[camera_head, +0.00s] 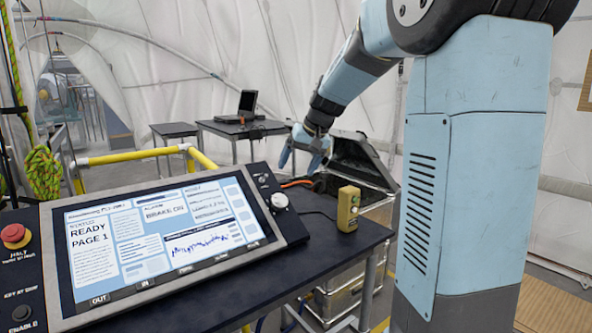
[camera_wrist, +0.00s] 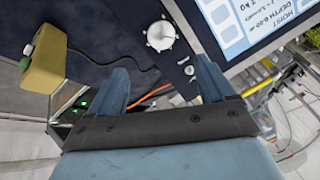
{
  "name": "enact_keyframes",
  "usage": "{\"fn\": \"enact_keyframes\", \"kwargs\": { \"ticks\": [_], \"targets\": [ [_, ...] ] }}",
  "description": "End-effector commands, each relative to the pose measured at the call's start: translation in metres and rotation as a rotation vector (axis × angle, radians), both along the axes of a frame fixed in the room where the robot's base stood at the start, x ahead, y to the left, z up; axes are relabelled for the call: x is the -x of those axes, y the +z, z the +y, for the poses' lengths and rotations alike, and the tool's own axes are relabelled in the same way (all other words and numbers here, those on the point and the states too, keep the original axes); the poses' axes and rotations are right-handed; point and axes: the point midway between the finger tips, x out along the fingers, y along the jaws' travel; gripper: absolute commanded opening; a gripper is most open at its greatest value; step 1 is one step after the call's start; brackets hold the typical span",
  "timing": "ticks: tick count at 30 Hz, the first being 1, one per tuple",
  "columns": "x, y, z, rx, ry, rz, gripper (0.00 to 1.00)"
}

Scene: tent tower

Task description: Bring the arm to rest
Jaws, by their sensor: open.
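My gripper (camera_head: 306,150) hangs at the end of my light-blue arm, pointing down, beyond the dark desk and near the open metal case. Its two blue fingers are apart with nothing between them. In the wrist view my gripper (camera_wrist: 161,88) shows both fingers spread, with the desk and an orange cable seen past them. My arm is bent, reaching from the upper right down toward the middle of the picture.
A console (camera_head: 165,235) with a lit screen stands on the dark desk (camera_head: 325,258), a yellow box (camera_head: 348,209) beside it. An open metal case (camera_head: 376,208) lies behind the desk.

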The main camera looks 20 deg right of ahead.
Motion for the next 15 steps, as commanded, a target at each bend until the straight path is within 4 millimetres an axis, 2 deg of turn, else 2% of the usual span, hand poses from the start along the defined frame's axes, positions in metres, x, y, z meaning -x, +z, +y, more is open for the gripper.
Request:
{"fn": "enact_keyframes", "kwargs": {
  "ticks": [11,15],
  "targets": [
    [0.0,0.0,0.0,0.0,0.0,0.0,0.82],
    [0.014,0.004,0.004,0.012,0.004,-0.004,0.82]
  ]
}}
